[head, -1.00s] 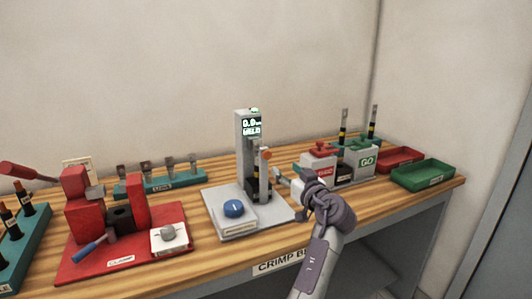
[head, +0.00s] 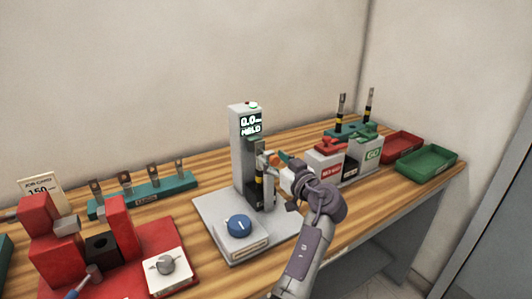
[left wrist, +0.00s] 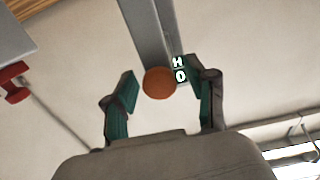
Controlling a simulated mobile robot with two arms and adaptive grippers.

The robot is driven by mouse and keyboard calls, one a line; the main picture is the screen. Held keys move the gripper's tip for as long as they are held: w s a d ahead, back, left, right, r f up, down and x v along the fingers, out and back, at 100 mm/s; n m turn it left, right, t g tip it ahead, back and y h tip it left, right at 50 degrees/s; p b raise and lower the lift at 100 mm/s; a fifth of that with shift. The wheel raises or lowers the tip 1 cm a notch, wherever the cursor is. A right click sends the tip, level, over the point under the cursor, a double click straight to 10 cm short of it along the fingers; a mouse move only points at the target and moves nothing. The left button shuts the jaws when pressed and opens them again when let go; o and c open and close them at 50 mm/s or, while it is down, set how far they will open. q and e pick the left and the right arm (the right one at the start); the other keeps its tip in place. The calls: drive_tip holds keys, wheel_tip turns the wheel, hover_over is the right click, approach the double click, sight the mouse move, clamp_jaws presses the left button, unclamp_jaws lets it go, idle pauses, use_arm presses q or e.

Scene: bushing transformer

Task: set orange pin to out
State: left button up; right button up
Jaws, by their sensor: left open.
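The orange pin (head: 272,159) is a round orange knob on the side of the grey upright device on the bench. In the left wrist view the orange pin (left wrist: 159,82) sits between the two teal fingertips, with a gap on each side. My left gripper (head: 284,166) is open at the pin; its fingers also show open in the left wrist view (left wrist: 162,98). A dark part with a yellow band (head: 259,178) stands upright in the device. My right gripper is not in view.
A blue knob (head: 239,226) is on the device's grey base (head: 212,220). A red clamp fixture (head: 120,260) is at left. Red and green GO blocks (head: 368,155) and red and green trays (head: 428,160) are at right. A teal rack (head: 145,198) stands behind.

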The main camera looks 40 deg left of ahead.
use_arm(q)
drive_tip(key=shift+d+r, duration=0.1)
drive_tip(key=shift+d, duration=0.05)
drive_tip(key=shift+c, duration=0.3)
clamp_jaws()
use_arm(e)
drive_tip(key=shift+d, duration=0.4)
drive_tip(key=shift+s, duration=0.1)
